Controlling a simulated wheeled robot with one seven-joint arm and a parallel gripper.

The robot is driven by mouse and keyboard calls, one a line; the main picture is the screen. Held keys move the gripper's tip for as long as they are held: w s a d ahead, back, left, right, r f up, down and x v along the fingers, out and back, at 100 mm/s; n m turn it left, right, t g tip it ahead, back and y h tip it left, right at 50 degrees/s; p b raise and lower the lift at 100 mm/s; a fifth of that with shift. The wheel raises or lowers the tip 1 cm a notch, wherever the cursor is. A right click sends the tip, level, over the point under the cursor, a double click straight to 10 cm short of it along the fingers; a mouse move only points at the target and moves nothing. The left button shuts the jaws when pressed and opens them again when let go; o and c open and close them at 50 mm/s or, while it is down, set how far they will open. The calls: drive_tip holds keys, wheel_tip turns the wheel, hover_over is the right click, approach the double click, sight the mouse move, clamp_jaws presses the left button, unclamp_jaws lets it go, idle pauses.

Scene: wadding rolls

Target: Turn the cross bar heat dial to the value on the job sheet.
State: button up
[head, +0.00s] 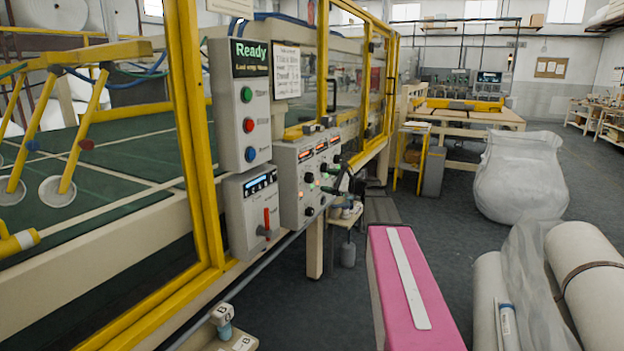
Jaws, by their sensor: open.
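A grey control panel (296,189) is mounted on the machine's front, left of the picture's middle. It has several small black dials (309,178) and glowing orange displays (306,154). The labels are too small to read, so I cannot tell which dial is the cross bar heat dial or how it is set. A white printed sheet (287,70) hangs above the panel. It may be the job sheet, but its lines are too small to read surely. Dark cable-like parts partly cover the panel's right side. My gripper is not in view.
Left of the panel are a "Ready" display (251,56), green, red and blue buttons, and a box with a red lever (267,218). A yellow frame (200,150) stands left. A pink block (415,290) and white rolls (585,270) occupy the front right. Dark floor lies beyond.

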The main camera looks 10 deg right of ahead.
sight(312, 178)
drive_tip(key=x, duration=0.7)
drive_tip(key=shift+w+a, duration=0.2)
drive_tip(key=shift+a, duration=0.1)
drive_tip(key=c, duration=0.9)
